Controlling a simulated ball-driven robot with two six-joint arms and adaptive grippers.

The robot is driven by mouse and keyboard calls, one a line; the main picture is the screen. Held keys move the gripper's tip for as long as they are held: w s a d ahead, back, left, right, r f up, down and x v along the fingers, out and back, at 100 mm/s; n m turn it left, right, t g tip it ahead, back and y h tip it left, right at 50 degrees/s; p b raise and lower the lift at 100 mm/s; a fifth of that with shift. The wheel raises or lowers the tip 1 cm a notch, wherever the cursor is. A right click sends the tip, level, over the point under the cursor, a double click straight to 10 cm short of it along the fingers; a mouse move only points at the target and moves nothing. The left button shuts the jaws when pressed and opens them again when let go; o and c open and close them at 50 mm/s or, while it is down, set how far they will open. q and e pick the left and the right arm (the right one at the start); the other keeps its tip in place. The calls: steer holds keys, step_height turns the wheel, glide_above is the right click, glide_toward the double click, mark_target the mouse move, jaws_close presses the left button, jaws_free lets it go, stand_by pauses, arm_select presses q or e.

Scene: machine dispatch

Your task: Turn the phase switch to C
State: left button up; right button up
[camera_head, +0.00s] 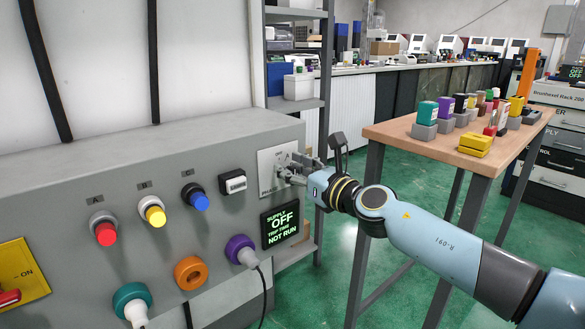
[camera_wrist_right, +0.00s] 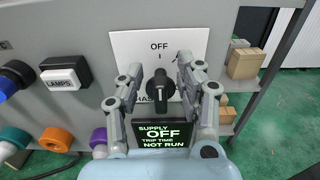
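The phase switch is a black knob (camera_wrist_right: 159,88) on a white plate (camera_wrist_right: 125,45) marked OFF at the top. Its narrow end points up, roughly toward the OFF mark; the lower lettering is partly covered. My right gripper (camera_wrist_right: 159,72) is open, with one finger on each side of the knob and visible gaps between. In the head view my right gripper (camera_head: 290,168) is at the plate (camera_head: 266,165) and hides most of the knob. The display (camera_head: 279,225) below reads SUPPLY OFF, TRIP TIME NOT RUN. My left gripper is not in view.
Red (camera_head: 105,233), yellow (camera_head: 155,215) and blue (camera_head: 199,202) buttons and a LAMPS rocker (camera_head: 232,182) sit left of the plate. Coloured plugs (camera_head: 190,272) are below. A wooden table (camera_head: 390,131) with several coloured items stands at right.

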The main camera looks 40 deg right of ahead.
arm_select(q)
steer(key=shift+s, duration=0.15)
arm_select(e)
steer(key=shift+c, duration=1)
steer(key=c, duration=0.5)
jaws_close()
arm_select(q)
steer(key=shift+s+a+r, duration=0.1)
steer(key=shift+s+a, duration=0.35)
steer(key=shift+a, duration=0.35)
